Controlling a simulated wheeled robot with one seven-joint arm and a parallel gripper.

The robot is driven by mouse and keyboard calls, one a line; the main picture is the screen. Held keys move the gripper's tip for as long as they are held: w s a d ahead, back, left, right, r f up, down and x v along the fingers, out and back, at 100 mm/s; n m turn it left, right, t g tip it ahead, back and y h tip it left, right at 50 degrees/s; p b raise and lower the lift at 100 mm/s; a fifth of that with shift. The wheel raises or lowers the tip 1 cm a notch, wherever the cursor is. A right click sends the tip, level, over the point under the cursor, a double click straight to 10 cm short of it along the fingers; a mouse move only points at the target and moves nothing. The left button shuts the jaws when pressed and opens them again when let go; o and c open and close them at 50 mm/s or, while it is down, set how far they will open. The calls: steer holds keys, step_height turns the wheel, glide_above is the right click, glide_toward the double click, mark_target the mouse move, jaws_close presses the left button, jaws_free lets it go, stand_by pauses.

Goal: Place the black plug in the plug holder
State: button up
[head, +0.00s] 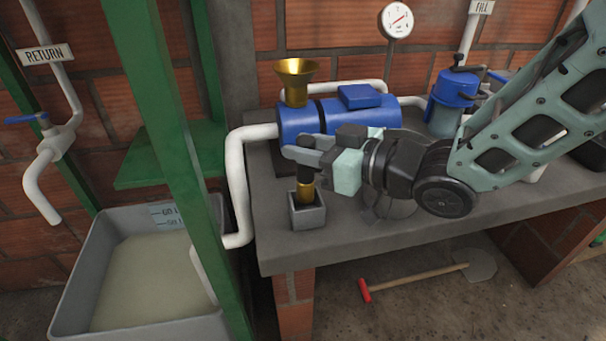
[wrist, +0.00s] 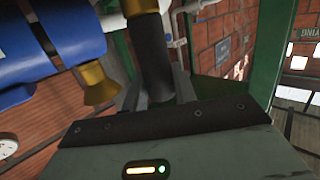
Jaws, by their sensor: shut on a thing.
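The black plug (head: 306,174) has a brass lower part (head: 304,192) and stands roughly upright. My gripper (head: 303,152) is shut on its upper black part, reaching in from the right. The plug holder (head: 307,215) is a small grey square box near the front left of the bench. The brass part is at the holder's opening, and its lower end is hidden there; I cannot tell how deep it sits. In the wrist view the black plug (wrist: 152,62) lies between my fingers, its brass end toward the top edge.
A blue pump (head: 300,121) with a brass funnel (head: 296,82) stands just behind. A white pipe (head: 235,185) runs down left of the holder, near a green post (head: 165,140). A grey tank (head: 75,285) stands below left. Bare grey bench (head: 410,232) lies front right.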

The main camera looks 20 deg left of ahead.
mark_target(313, 170)
steer(key=shift+f, duration=2.1)
steer(key=shift+f+b, duration=0.2)
steer(key=shift+b, duration=0.15)
steer(key=o, duration=1)
steer(key=shift+r, duration=0.1)
steer(key=shift+r+p, duration=0.25)
steer(key=shift+p, duration=0.1)
steer(key=v, duration=1.2)
steer(key=shift+f+b, duration=0.15)
steer(key=shift+b, duration=0.2)
